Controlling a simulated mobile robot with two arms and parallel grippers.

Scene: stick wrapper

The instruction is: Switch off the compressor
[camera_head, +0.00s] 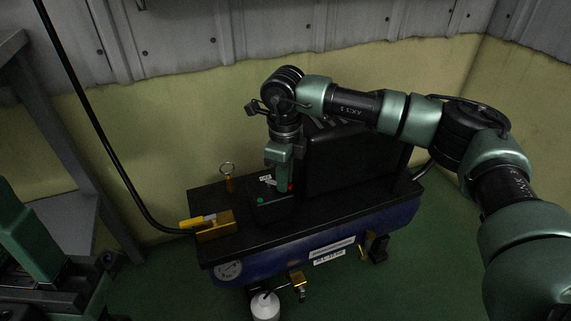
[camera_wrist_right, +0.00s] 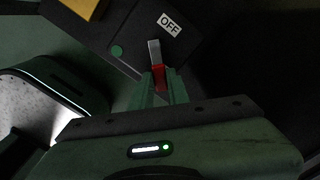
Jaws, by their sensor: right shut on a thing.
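The compressor has a blue tank (camera_head: 330,242) under a black top plate (camera_head: 300,228). On the plate is a black switch box (camera_wrist_right: 138,28) with a green button (camera_wrist_right: 117,51) and a white OFF label (camera_wrist_right: 168,24). A metal switch lever (camera_wrist_right: 154,50) with a red end (camera_wrist_right: 160,76) sticks out beside the label. My right gripper (camera_head: 284,188) points down at the box. In the right wrist view its fingers (camera_wrist_right: 160,88) are shut on the red end of the lever. My left arm's green and black parts (camera_head: 55,262) show at the lower left; its jaws cannot be made out.
A yellow-handled valve (camera_head: 198,221) and a ring-topped fitting (camera_head: 228,172) stand on the plate's left. A black hose (camera_head: 100,135) runs down from above. A grey shelf frame (camera_head: 70,205) is at the left. A white bottle (camera_head: 264,306) stands below the tank. Walls close off the back.

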